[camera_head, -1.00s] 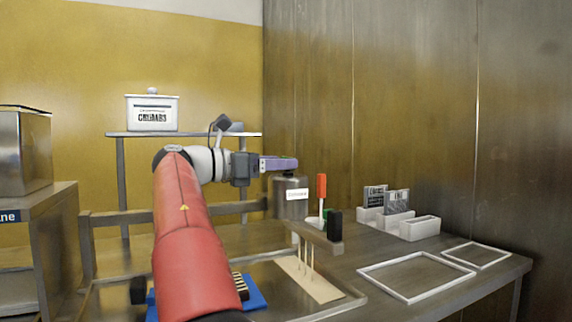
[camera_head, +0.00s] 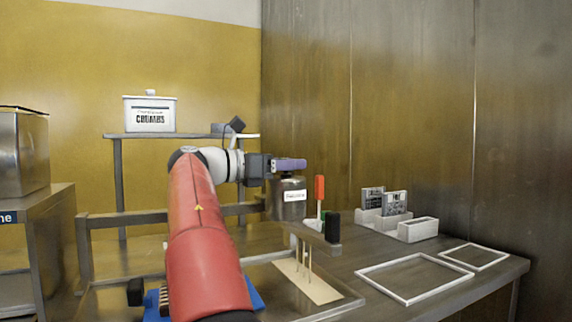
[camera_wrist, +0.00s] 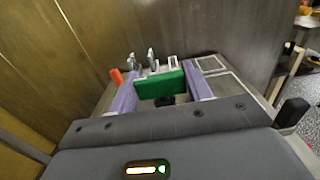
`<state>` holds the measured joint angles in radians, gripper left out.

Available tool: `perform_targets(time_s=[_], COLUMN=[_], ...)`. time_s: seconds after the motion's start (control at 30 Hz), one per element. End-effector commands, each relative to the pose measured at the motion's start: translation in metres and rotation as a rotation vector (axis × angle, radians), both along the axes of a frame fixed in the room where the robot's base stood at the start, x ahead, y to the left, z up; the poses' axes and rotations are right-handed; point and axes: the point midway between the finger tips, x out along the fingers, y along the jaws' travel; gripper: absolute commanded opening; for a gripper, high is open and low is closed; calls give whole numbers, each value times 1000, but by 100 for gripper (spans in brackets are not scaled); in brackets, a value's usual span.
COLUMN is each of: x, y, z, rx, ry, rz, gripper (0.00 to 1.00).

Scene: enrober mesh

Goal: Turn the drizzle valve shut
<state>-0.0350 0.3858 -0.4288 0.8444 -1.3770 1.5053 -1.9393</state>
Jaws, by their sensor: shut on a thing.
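My gripper (camera_head: 290,164) reaches right with purple fingers, just above a grey metal canister (camera_head: 286,210) with a white label. In the wrist view my gripper (camera_wrist: 160,88) has a flat green piece (camera_wrist: 162,83) spanning between its fingers, and it looks like the drizzle valve's handle. A small dark part (camera_wrist: 166,100) sits just below the green piece. The fingers are closed against the handle. In the head view the grip itself is hidden by the fingers, and I cannot tell how far the valve is turned.
A red upright handle (camera_head: 319,188) and a black block (camera_head: 333,228) stand right of the canister. White holders with cards (camera_head: 393,204) and two white frames (camera_head: 415,278) lie on the right of the table. Thin upright sticks stand on a pale board (camera_head: 312,287). A crumbs box (camera_head: 149,115) stands on the back shelf.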

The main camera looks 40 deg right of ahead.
Motion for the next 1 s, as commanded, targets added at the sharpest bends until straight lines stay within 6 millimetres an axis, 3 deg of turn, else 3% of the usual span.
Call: perform_targets(time_s=[0.37, 1.0], x=[-1, -2], y=[0, 0], z=[-1, 2], rx=[2, 1], ry=[0, -2], rz=[120, 697], gripper=[26, 26])
